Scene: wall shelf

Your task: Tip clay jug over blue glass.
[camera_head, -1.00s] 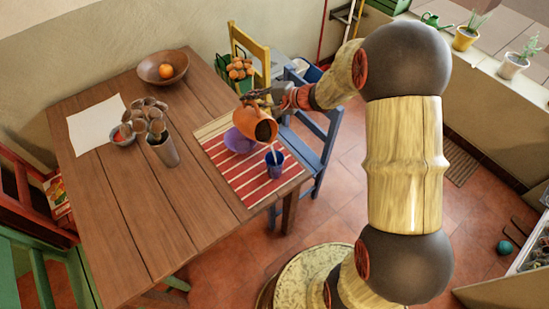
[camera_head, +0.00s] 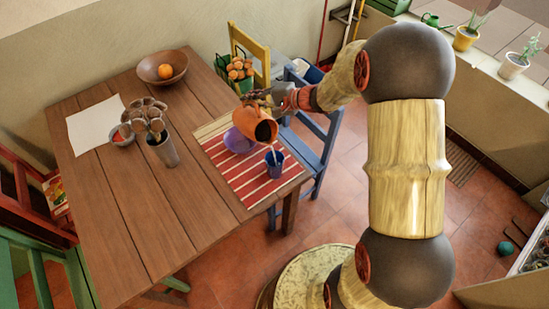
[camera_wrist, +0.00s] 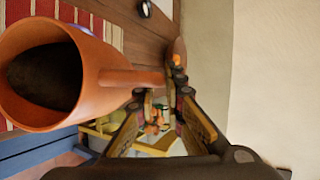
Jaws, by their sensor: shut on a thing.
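The orange clay jug (camera_head: 257,124) is tilted, its dark mouth facing down and right over the blue glass (camera_head: 274,163). A thin pale stream runs from the jug's lip to the glass. The glass stands upright on the red striped mat (camera_head: 238,182); its inside is too small to read. My gripper (camera_head: 262,97) is shut on the jug's handle. In the wrist view the jug (camera_wrist: 95,75) fills the left side, with its handle running to my gripper's fingertips (camera_wrist: 160,95). The glass is not visible there.
A purple dish (camera_head: 238,141) sits on the mat beside the jug. A blue chair (camera_head: 325,150) stands close to the right edge.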

